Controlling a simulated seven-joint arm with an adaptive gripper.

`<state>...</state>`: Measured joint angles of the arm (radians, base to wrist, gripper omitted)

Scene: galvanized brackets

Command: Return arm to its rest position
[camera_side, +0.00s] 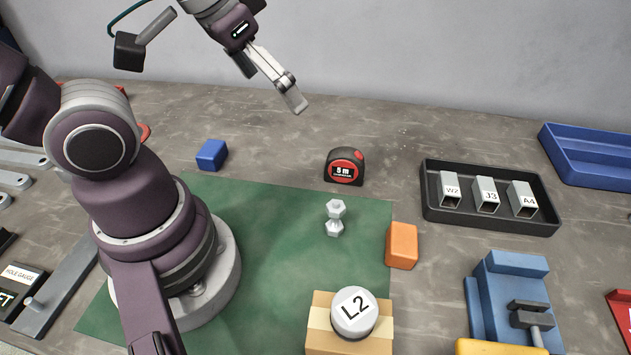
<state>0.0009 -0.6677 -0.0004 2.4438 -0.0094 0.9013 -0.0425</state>
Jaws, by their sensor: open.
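My gripper (293,100) is at the top centre of the side view, raised well above the table and pointing down to the right. Its jaws are open and nothing shows between them. It is clear of every object. Several galvanized brackets, marked W2 (451,190), J3 (487,196) and A4 (522,200), stand in a row in a black tray (545,228) on the right.
A white L2 cylinder (354,313) sits on a box. A blue vise (514,295) and blue tray (590,155) are right.

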